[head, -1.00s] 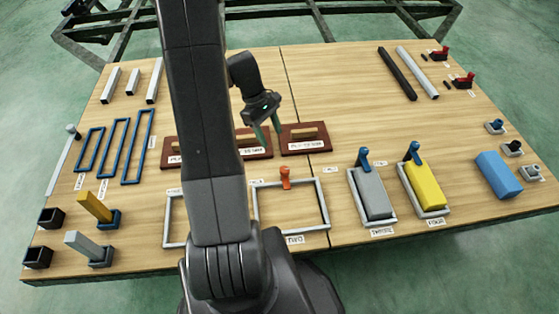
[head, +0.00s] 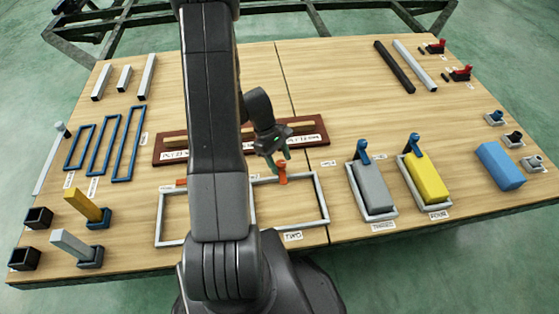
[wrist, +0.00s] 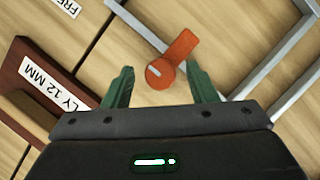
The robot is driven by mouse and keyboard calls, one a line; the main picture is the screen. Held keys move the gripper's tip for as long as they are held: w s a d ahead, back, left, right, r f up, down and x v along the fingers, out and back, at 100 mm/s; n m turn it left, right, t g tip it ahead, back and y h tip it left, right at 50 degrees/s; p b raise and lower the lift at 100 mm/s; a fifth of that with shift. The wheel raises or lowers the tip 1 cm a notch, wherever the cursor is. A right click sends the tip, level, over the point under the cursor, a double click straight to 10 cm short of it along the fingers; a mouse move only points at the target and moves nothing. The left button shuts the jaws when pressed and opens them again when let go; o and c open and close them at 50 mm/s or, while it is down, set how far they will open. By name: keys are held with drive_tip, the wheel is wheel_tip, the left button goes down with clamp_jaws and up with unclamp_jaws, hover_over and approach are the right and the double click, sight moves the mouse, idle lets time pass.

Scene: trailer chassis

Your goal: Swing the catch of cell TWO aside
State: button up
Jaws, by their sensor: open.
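The orange catch of cell TWO (head: 282,175) stands at the far rail of the grey cell TWO frame (head: 325,203), whose label (head: 293,236) lies in front. The part of cell TWO I can see is empty. My gripper (head: 277,161) is open, pointing down just behind the catch. In the wrist view the catch (wrist: 181,48) shows from above, its round end with a white mark lying between the two green fingertips of my gripper (wrist: 160,73). I cannot tell whether a finger touches it.
A dark red board (head: 315,130) with labels lies just behind my gripper. To the right, a grey block (head: 373,190) and a yellow block (head: 427,182) lie in frames with blue catches (head: 363,150). My arm hides part of the left cell (head: 165,215).

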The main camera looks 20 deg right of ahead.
drive_tip(key=c, duration=1)
drive_tip(key=shift+o, duration=0.2)
drive_tip(key=shift+m, duration=0.4)
drive_tip(key=m+y+p, duration=0.1)
drive_tip(key=m, duration=0.1)
drive_tip(key=m+p, duration=0.1)
drive_tip(key=m, duration=0.1)
drive_tip(key=shift+d+r+g+y, duration=0.1)
drive_tip(key=shift+d+g+y, duration=0.05)
drive_tip(key=shift+g+y, duration=0.2)
drive_tip(key=m+y+p, duration=0.1)
drive_tip(key=m, duration=0.3)
drive_tip(key=shift+d+y, duration=0.1)
drive_tip(key=shift+y, duration=0.25)
drive_tip(key=m, duration=0.2)
drive_tip(key=m+t+y, duration=0.1)
drive_tip(key=m, duration=0.2)
drive_tip(key=shift+d+y, duration=0.15)
drive_tip(key=shift+y, duration=0.15)
drive_tip(key=m+t+y, duration=0.1)
drive_tip(key=m, duration=0.3)
drive_tip(key=shift+s+p, duration=0.1)
drive_tip(key=shift+p, duration=0.3)
